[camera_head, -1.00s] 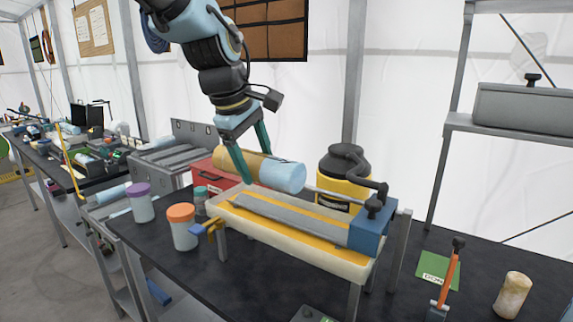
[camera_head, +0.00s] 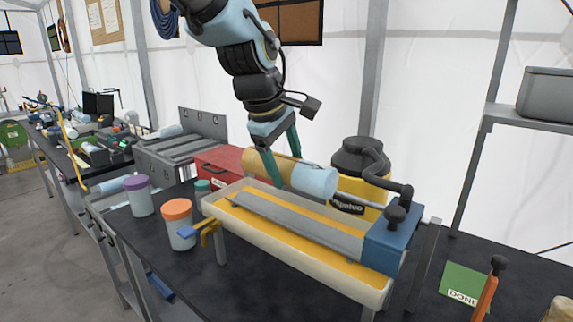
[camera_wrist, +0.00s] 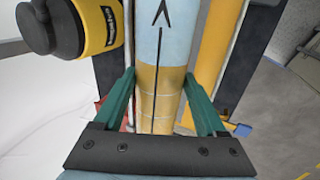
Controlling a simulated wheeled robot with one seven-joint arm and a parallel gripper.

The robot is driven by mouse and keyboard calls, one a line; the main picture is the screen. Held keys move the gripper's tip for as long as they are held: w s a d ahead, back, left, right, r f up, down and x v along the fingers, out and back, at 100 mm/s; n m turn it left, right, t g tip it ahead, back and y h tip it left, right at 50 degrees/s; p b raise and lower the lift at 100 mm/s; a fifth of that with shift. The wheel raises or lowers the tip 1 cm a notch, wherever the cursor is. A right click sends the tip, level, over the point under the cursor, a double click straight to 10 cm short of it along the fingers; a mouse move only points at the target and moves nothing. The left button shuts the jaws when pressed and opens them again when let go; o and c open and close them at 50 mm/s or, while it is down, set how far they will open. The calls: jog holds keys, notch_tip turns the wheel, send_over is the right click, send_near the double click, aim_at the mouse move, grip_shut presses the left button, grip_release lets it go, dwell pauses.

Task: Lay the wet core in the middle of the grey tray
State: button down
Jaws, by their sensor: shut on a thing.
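The core (camera_head: 315,181) is a long cylinder, tan at one end and light blue at the other. A black line with an arrow runs along it in the wrist view (camera_wrist: 160,95). My gripper (camera_head: 283,168) is shut on its tan part, one green finger on each side. The core is lying roughly level above a cream trough (camera_head: 290,262) with a yellow inside and a long grey strip. A grey tray with long channels (camera_head: 182,150) stands at the left behind the trough, and its middle looks empty.
A blue block (camera_head: 395,243) with a black knob sits at the trough's right end. A yellow-and-black canister (camera_head: 358,190) stands behind the core. A red box (camera_head: 222,165) is between tray and trough. Orange-lidded (camera_head: 177,222) and purple-lidded (camera_head: 138,196) jars stand at front left.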

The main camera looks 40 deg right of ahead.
jog(key=shift+f+b, duration=3.15)
jog(key=shift+f, duration=1.05)
grip_release()
jog(key=shift+a, duration=0.1)
jog(key=b+v, duration=0.2)
jog(key=v, duration=0.8)
jog(key=shift+a+r, duration=0.2)
jog(key=shift+r, duration=0.1)
jog(key=shift+s, duration=0.1)
